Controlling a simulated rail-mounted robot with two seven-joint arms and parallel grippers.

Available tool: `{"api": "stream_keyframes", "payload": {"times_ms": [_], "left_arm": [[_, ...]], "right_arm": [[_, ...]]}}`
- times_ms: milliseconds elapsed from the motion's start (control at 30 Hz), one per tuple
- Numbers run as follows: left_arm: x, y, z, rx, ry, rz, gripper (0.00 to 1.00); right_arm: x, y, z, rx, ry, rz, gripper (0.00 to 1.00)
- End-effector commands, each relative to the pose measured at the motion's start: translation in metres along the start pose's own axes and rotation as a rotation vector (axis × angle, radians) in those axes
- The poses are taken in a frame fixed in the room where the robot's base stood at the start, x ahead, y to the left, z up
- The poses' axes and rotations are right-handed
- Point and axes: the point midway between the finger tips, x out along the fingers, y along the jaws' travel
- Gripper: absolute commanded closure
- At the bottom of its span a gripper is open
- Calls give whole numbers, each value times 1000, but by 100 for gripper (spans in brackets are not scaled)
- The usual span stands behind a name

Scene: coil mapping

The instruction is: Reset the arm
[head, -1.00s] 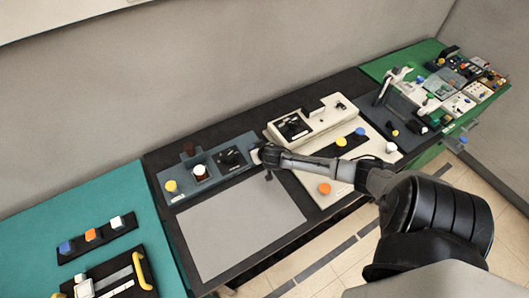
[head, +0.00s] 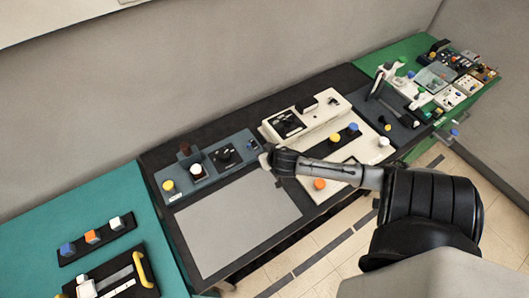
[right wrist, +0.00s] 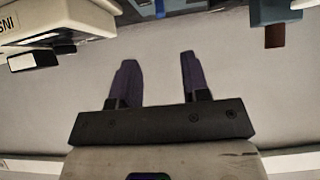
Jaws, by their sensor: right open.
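My right arm (head: 345,173) comes in from the right in the head view and reaches over the table. Its gripper end (head: 266,158) is beside the blue-grey console (head: 212,178), above the grey panel's upper corner; the fingers are hard to make out there. In the right wrist view, the right gripper (right wrist: 156,80) has its two dark fingers apart with nothing between them. My left gripper is not in view.
A cream console (head: 318,118) stands behind the forearm. An orange knob (head: 319,184) sits close to it. The flat grey panel (head: 237,222) is bare. A teal table (head: 100,215) with coloured blocks is at left, and a cluttered green table (head: 392,62) at far right.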

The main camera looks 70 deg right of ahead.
Motion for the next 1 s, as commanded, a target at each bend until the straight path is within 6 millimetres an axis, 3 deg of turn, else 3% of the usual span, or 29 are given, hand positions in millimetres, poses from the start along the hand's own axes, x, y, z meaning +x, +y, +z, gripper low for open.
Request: {"api": "stream_keyframes", "payload": {"times_ms": [667, 867, 1000], "left_arm": [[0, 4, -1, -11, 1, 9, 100], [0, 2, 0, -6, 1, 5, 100], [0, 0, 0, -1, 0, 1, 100]], "right_arm": [[0, 0, 0, -32, 0, 0, 57], [-1, 14, 8, -306, -66, 78, 57], [-18, 16, 12, -577, -169, 130, 57]]}}
